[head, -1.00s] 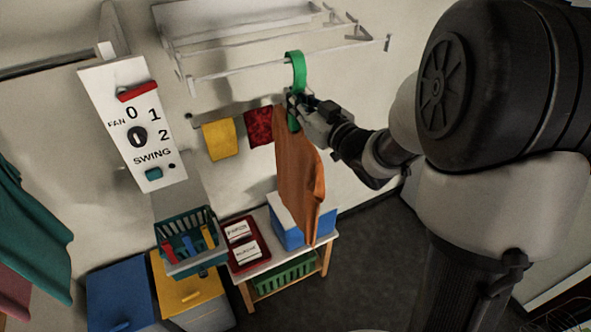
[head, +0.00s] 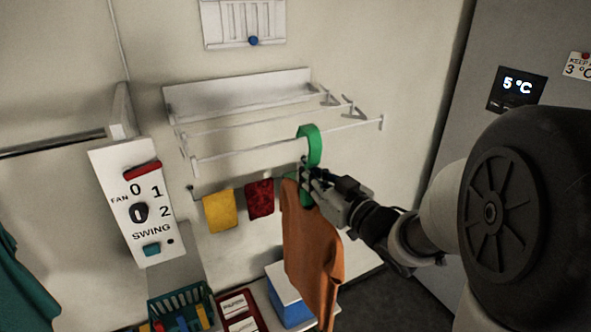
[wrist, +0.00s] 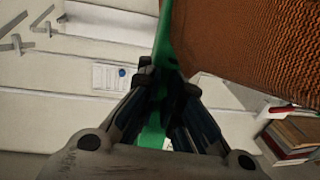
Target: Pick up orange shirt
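The orange shirt (head: 312,252) hangs from a green hanger (head: 314,147) in the head view. My gripper (head: 308,185) is shut on the green hanger, just above the shirt's top edge. The hanger's hook rises above my gripper, in front of the white wall rack. In the wrist view the green hanger (wrist: 155,134) passes between my two fingers (wrist: 166,82). The shirt fills the upper right of that view (wrist: 262,45). The shirt hangs in the air, in front of the wall and partly over the low bench.
A white drying rack (head: 240,95) with bars is on the wall behind the hanger. A yellow cloth (head: 219,211) and a red cloth (head: 260,201) hang below it. A fan control panel (head: 138,205) is at left, a grey fridge (head: 490,50) at right. A blue box (head: 290,306) stands below.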

